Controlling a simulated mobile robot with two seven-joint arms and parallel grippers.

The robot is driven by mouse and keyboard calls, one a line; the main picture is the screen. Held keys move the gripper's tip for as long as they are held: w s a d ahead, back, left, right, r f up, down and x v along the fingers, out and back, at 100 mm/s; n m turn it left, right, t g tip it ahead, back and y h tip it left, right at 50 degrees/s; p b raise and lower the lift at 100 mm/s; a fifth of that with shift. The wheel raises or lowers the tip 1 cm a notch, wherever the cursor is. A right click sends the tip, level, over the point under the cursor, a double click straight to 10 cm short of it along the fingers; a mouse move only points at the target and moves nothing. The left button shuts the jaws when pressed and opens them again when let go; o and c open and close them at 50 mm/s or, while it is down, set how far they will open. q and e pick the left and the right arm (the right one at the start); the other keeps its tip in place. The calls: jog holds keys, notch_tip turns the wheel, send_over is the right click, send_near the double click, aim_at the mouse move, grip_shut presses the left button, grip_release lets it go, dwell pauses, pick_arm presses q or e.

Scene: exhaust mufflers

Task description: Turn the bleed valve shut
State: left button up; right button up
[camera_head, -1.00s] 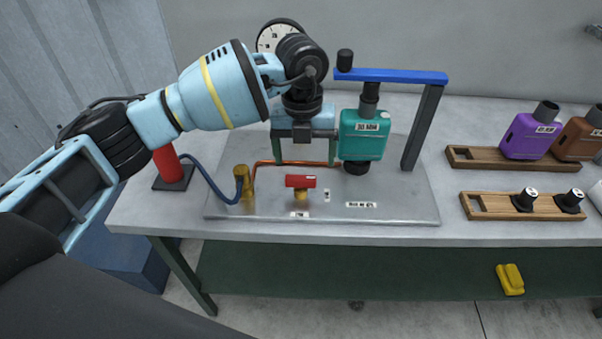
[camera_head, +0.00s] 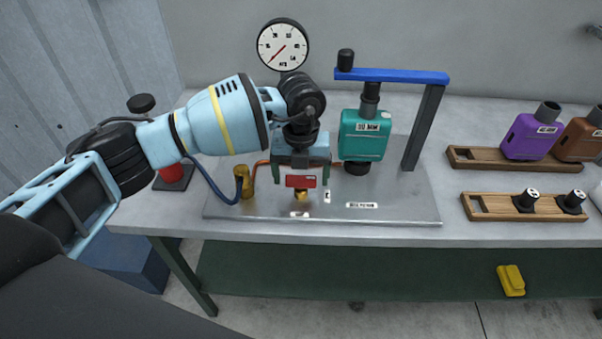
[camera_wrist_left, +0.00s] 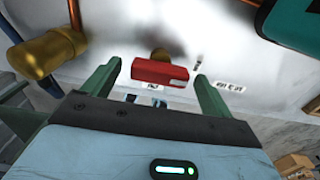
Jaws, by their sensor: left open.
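The bleed valve's red handle (camera_head: 300,181) sits on a brass stem (camera_head: 301,196) near the front of the metal plate. The handle lies crosswise, left to right. My left gripper (camera_head: 302,184) is open, pointing down, with one finger on each side of the handle. In the left wrist view the red handle (camera_wrist_left: 160,73) lies between the two green fingers (camera_wrist_left: 158,80), with a gap showing on each side. I cannot tell how deep the fingers reach around it. My right gripper is not in view.
A metal base plate (camera_head: 400,207) carries a brass fitting (camera_head: 244,184) with a blue hose, and a teal muffler (camera_head: 364,135) under a blue-armed clamp (camera_head: 390,75). A gauge (camera_head: 283,45) stands behind. Wooden racks (camera_head: 480,207) are at the right.

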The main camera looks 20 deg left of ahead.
pick_arm(q)
jog(key=c, duration=1)
